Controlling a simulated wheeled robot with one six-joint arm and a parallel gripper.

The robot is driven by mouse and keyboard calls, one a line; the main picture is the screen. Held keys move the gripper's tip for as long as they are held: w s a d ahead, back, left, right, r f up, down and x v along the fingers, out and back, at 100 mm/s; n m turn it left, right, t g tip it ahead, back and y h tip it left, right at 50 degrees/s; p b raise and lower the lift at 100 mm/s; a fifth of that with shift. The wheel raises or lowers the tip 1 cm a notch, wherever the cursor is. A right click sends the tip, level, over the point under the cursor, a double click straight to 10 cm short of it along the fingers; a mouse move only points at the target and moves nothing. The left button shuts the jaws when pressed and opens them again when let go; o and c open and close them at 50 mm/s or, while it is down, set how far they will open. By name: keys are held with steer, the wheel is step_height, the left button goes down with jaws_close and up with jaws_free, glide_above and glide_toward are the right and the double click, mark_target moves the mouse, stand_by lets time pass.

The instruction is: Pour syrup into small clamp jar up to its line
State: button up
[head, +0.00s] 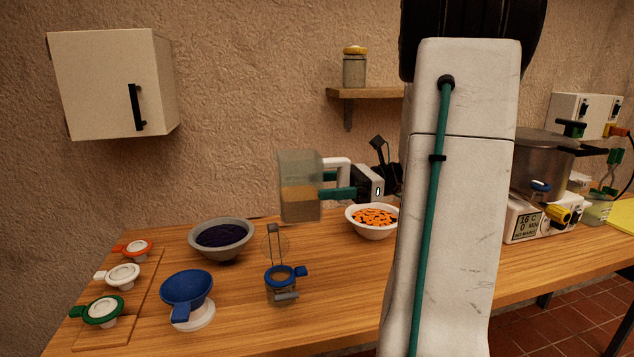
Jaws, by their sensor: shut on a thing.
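My gripper (336,184) is shut on the white handle of a clear jug (300,205), with its green fingers at the handle. The jug is held upright above the table and has amber syrup in its lower half. A small clamp jar (281,293) with a blue rim stands on the table, below and slightly left of the jug, apart from it. A part on a wire frame stands up behind the jar's rim. The jar's fill line and its contents are too small to tell.
A blue funnel-shaped piece (187,290) on a white base stands left of the jar. A grey bowl of dark fruit (221,255) and a white bowl of orange pieces (372,234) stand behind. Several lids lie on a board (140,290) at left. A cooker (535,210) stands right.

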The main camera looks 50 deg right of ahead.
steer(key=shift+d, duration=0.15)
steer(key=f, duration=0.1)
steer(key=f+h, duration=0.1)
steer(key=f+g, duration=0.1)
steer(key=shift+s+d+f, duration=0.1)
steer(key=shift+s+d, duration=0.25)
steer(key=shift+h, duration=0.3)
step_height(320, 180, down, 6)
steer(key=g+h, duration=0.1)
steer(key=h, duration=0.1)
steer(key=shift+s+d+g+h, duration=0.3)
steer(key=shift+d+g, duration=0.1)
steer(key=shift+d, duration=0.05)
stand_by(0.6)
steer(key=shift+r+g+h, duration=0.3)
steer(key=shift+g+h, duration=0.1)
steer(key=shift+h, duration=0.3)
